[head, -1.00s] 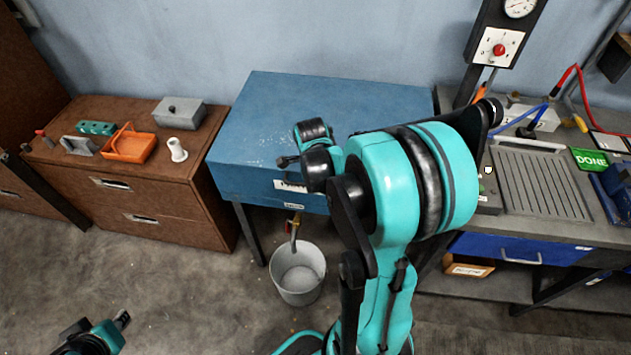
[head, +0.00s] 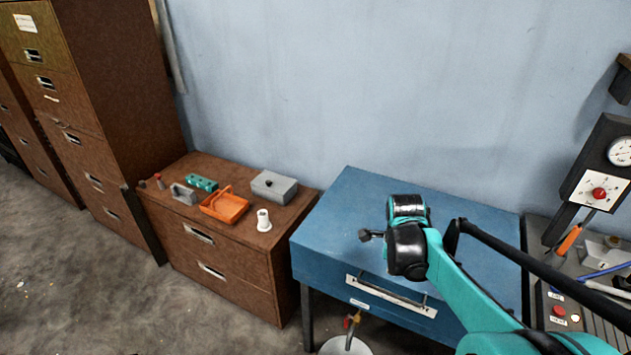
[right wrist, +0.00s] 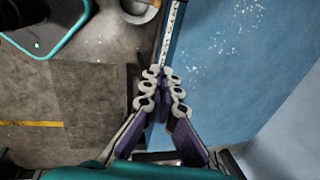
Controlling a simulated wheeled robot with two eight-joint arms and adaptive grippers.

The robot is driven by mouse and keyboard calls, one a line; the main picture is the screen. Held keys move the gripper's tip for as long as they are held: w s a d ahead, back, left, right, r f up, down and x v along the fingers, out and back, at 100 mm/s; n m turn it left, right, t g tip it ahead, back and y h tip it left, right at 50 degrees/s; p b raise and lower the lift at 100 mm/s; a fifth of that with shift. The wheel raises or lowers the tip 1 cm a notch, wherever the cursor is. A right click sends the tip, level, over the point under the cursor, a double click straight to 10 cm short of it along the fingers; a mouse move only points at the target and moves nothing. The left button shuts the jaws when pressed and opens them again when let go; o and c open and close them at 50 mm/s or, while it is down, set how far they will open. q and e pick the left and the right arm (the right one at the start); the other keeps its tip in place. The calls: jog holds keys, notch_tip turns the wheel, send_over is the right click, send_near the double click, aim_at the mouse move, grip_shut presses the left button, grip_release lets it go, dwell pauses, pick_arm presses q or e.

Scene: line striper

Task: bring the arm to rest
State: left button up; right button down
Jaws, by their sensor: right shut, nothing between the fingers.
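My right arm (head: 455,290) comes in from the lower right of the head view, with its wrist over the blue cabinet (head: 350,215). In the right wrist view my right gripper (right wrist: 163,80) has its fingers together with nothing between them. It hangs above the cabinet's front edge, with the blue top (right wrist: 235,60) to the right and the floor to the left. How high it is above the top I cannot tell. My left gripper is out of view.
A brown drawer unit (head: 270,250) on the left holds an orange basket (head: 224,207), a grey box (head: 271,187) and a white spool (head: 263,221). A workbench with a gauge post (head: 590,190) is on the right.

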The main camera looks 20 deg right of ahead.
jog(key=s+a+f+n+t+y+b, duration=0.1)
jog(key=s+a+f+n+t+b, duration=0.1)
jog(key=a+n, duration=0.8)
jog(key=s+a+f+n+t+b, duration=0.2)
jog(key=a+n, duration=0.9)
jog(key=n, duration=0.6)
jog(key=s+t+b, duration=0.1)
jog(key=s+b, duration=0.1)
jog(key=b, duration=0.1)
jog(key=shift+n+y, duration=0.4)
jog(key=shift+s+a, duration=0.1)
